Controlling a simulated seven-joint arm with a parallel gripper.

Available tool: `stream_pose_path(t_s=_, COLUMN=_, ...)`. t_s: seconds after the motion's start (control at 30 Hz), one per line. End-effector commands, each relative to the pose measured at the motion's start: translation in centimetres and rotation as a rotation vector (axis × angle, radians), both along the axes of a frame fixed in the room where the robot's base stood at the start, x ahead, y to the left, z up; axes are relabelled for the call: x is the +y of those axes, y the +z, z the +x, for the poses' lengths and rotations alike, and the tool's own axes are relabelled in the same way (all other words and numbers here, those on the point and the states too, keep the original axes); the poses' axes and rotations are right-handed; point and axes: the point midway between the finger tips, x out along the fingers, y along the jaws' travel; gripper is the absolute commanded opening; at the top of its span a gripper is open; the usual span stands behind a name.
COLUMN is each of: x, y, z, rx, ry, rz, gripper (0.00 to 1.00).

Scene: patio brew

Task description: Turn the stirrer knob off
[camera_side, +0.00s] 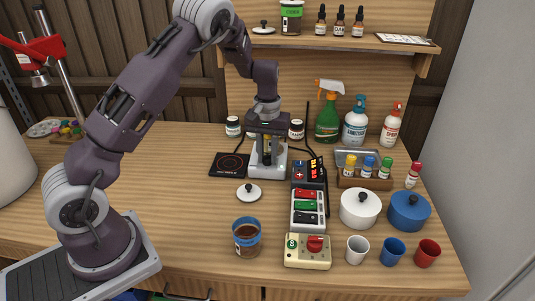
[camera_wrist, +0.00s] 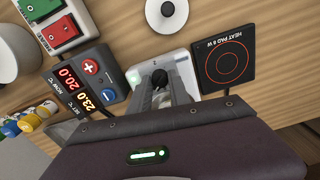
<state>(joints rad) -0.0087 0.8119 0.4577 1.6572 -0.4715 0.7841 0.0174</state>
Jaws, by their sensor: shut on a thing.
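The stirrer (camera_side: 267,172) is a white unit near the middle of the table; it also shows in the wrist view (camera_wrist: 180,62). Its black round knob (camera_wrist: 160,77) is between my fingertips in the wrist view. In the side view my gripper hides the knob. My gripper (camera_side: 267,155) points down over the stirrer, its two grey fingers (camera_wrist: 163,92) closed around the knob. A pale green spot (camera_wrist: 133,75) shows on the stirrer's face beside the knob. I cannot tell which way the knob points.
A black heat pad (camera_side: 229,164) lies left of the stirrer. A temperature controller (camera_side: 308,172) and a switch box (camera_side: 308,208) stand to its right. A white lid (camera_side: 249,192) and a brown-filled jar (camera_side: 246,238) are in front.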

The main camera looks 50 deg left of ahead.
Motion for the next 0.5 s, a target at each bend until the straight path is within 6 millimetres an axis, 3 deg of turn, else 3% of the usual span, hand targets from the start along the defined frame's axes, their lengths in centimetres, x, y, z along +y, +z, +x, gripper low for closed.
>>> stream_pose_path(t_s=0.5, x=-0.09, y=0.05, z=0.00, rx=0.000, ry=0.478, rz=-0.001, gripper=0.00)
